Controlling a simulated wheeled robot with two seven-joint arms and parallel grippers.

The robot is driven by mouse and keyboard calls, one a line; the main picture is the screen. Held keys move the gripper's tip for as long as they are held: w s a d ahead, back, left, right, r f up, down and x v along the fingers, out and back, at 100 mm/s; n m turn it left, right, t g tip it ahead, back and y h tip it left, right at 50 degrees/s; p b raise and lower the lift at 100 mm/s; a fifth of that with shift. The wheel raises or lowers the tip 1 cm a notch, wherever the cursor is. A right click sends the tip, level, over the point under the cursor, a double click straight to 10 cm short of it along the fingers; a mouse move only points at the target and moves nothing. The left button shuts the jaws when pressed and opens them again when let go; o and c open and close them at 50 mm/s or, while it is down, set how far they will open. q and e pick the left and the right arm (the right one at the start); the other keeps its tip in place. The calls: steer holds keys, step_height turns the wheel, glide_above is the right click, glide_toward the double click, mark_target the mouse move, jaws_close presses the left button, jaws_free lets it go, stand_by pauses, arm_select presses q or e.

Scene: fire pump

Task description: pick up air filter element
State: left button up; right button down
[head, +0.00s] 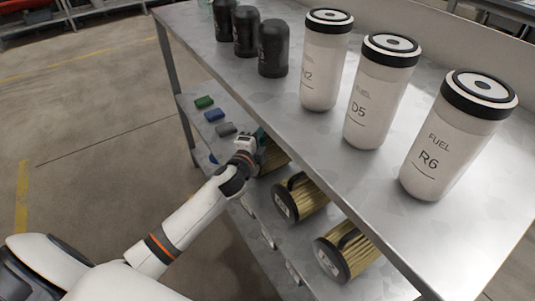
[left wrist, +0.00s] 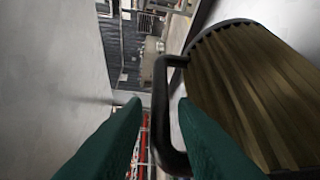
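Three air filter elements with yellow-brown pleats and black end caps lie on the shelf below the metal top: a far one (head: 273,156) partly hidden by my arm and the top, a middle one (head: 309,200), and a near one (head: 352,253). My left gripper (head: 259,138) is at the far filter. In the left wrist view, the pleated filter (left wrist: 245,85) fills the right side, and its black loop handle (left wrist: 161,100) stands between the parted green fingers (left wrist: 160,112), closer to the right finger. I cannot tell whether they touch. My right gripper is not in view.
On the metal top (head: 300,135) stand white fuel filters, including R6 (head: 430,165) and D5 (head: 370,110), and black canisters (head: 273,50). The top overhangs the filters closely.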

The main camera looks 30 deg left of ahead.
arm_select(q)
steer(key=shift+w+a+f, duration=0.1)
steer(key=shift+w+f, duration=0.05)
steer(key=shift+w, duration=0.9)
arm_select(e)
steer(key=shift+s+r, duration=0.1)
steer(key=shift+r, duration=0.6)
arm_select(q)
steer(key=shift+c, duration=0.2)
jaws_close()
